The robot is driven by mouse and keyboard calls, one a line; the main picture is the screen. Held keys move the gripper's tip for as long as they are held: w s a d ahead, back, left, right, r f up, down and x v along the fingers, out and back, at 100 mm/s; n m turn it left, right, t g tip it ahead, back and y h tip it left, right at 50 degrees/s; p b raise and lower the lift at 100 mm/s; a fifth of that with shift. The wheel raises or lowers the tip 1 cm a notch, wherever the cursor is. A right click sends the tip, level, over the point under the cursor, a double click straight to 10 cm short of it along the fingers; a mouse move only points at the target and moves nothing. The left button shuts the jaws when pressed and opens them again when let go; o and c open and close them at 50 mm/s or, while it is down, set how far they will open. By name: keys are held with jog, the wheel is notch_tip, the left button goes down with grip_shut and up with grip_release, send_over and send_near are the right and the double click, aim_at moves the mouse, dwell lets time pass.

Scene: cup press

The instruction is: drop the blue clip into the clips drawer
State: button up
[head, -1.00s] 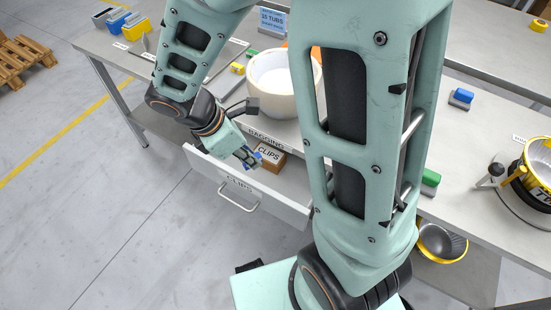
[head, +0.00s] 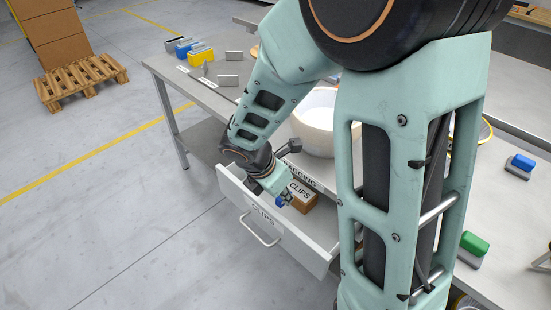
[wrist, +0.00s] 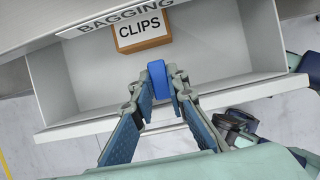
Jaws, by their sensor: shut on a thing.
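The blue clip (wrist: 158,79) is held between the fingertips of my gripper (wrist: 160,92) in the wrist view. My gripper is shut on it. In the head view my gripper (head: 283,200) is over the open clips drawer (head: 272,222), with the blue clip only a small patch at its tip. In the wrist view the drawer (wrist: 215,87) shows a bare pale floor beneath the clip. A brown box labelled CLIPS (wrist: 141,32) sits at the drawer's back, and it also shows in the head view (head: 303,197). The exact height of the clip above the drawer floor is hard to tell.
A large white tub (head: 315,120) stands on the bench above the drawer. Blue and yellow bins (head: 200,52) are at the bench's far left. My own arm hides the middle of the bench.

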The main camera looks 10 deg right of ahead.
jog(key=b, duration=0.1)
send_near(289, 209)
jog(key=shift+w+d+r, duration=0.1)
jog(key=shift+w+d, duration=0.3)
jog(key=shift+d, duration=0.35)
jog(key=shift+w+d+f+b, duration=0.15)
jog(key=shift+f+b, duration=0.35)
jog(key=shift+f, duration=0.4)
jog(key=shift+w+a+f+b, duration=0.15)
jog(key=shift+f+b, duration=0.35)
jog(key=shift+f, duration=0.4)
jog(key=shift+d, duration=0.1)
jog(key=shift+f+b, duration=0.5)
jog(key=shift+f, duration=0.1)
jog(key=o, duration=0.8)
jog(key=shift+r, duration=0.1)
jog(key=shift+r, duration=0.25)
jog(key=p+v, duration=0.5)
jog(key=v, duration=0.7)
jog(key=shift+r+p, duration=0.35)
jog(key=shift+p, duration=0.05)
